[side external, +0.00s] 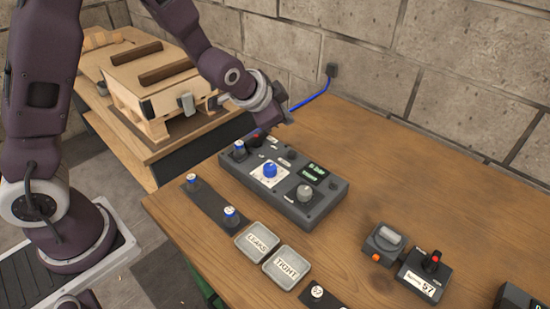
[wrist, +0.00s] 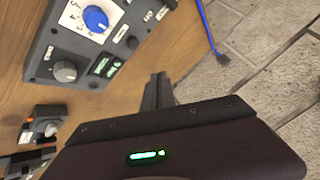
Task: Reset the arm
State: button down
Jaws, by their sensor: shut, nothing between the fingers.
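My gripper (wrist: 158,90) shows in the wrist view with its two dark fingers together and nothing between them. In the side external view my gripper (side external: 284,118) is above the table, near the back edge of a grey control box (side external: 325,206), and looks clear of it. The box has a blue knob (side external: 270,170), a grey knob (side external: 305,192) and a small green display (side external: 316,171). The wrist view also shows the box, upper left of the fingers, with its blue knob (wrist: 96,19) and grey knob (wrist: 65,72).
Two labelled grey trays, LEAPS (side external: 257,241) and TIGHT (side external: 287,267), lie in front of the box beside a dark strip (side external: 209,203). A joystick box (side external: 427,276) stands at the right. A blue cable (side external: 312,97) runs to the block wall. A wooden crate (side external: 152,80) stands behind. The table's back right is clear.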

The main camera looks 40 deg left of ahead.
jog(key=s+r+n+g+h, duration=0.15)
jog(key=s+r+n, duration=0.25)
jog(key=s+r, duration=1)
jog(key=s+f+n+g, duration=0.1)
jog(key=s+n, duration=0.1)
jog(key=s, duration=1.5)
jog(key=shift+s+a+n+y, duration=0.15)
jog(key=shift+a+n+y, duration=0.15)
jog(key=shift+a+y, duration=0.05)
jog(key=shift+g, duration=0.25)
